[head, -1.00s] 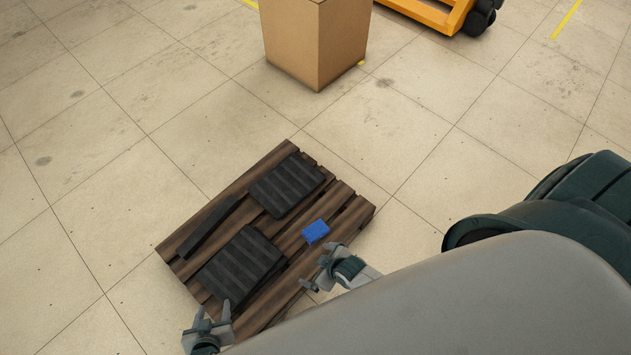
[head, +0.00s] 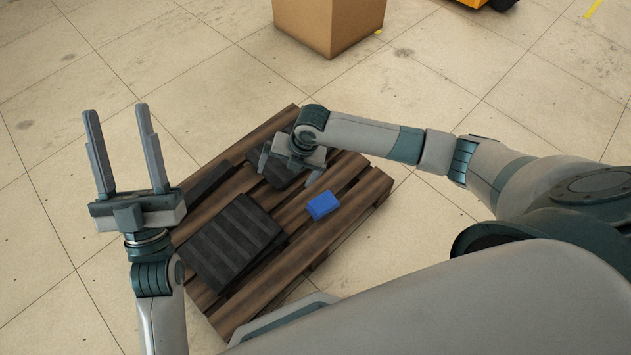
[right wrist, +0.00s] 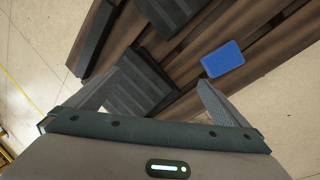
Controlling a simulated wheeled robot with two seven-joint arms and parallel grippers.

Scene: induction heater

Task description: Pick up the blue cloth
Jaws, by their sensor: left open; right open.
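The blue cloth (head: 322,205) is a small folded rectangle lying flat on the wooden pallet (head: 362,196), near its right side. It also shows in the right wrist view (right wrist: 222,59), just beyond the right-hand finger. My right gripper (head: 289,172) is open and empty above the pallet, up and left of the cloth in the head view and apart from it. Its fingers (right wrist: 158,80) spread over a dark ribbed block in the right wrist view. My left gripper (head: 115,108) is open and empty, raised to the left of the pallet with its fingers pointing up the picture.
Two dark ribbed blocks lie on the pallet, one nearer (head: 232,240) and one partly hidden behind my right gripper (head: 272,170). A long dark bar (head: 208,184) lies along the left side. A cardboard box (head: 325,22) stands beyond.

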